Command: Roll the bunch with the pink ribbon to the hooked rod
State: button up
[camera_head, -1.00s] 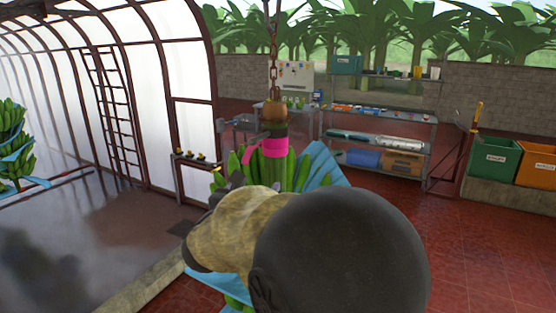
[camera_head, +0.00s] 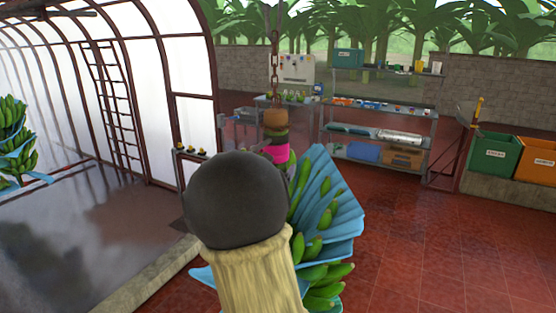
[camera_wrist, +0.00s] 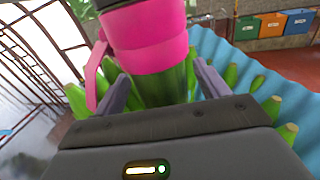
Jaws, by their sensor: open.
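The bunch of green bananas (camera_head: 322,272) hangs from a chain, with blue sheets (camera_head: 338,205) between its hands. Its pink ribbon (camera_head: 279,153) is tied round the stem near the top. In the wrist view the ribbon (camera_wrist: 158,45) is close up, with a loose pink tail on the left. My gripper (camera_wrist: 161,72) is open, one finger on each side of the stem just below the ribbon. I cannot tell whether either finger touches it. In the head view my arm hides the gripper and much of the bunch. I cannot make out a hooked rod.
Another banana bunch (camera_head: 14,145) hangs at the far left. A metal shelf (camera_head: 380,140) stands behind. Green (camera_head: 493,156) and orange (camera_head: 537,160) bins are at the right, near a yellow-handled tool (camera_head: 477,110). The red tiled floor (camera_head: 430,245) at right is clear.

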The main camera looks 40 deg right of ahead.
jog(key=shift+p+x, duration=0.45)
jog(key=shift+x, duration=1.15)
jog(key=shift+c, duration=0.2)
jog(key=c, duration=1.3)
jog(key=shift+w+a, duration=0.1)
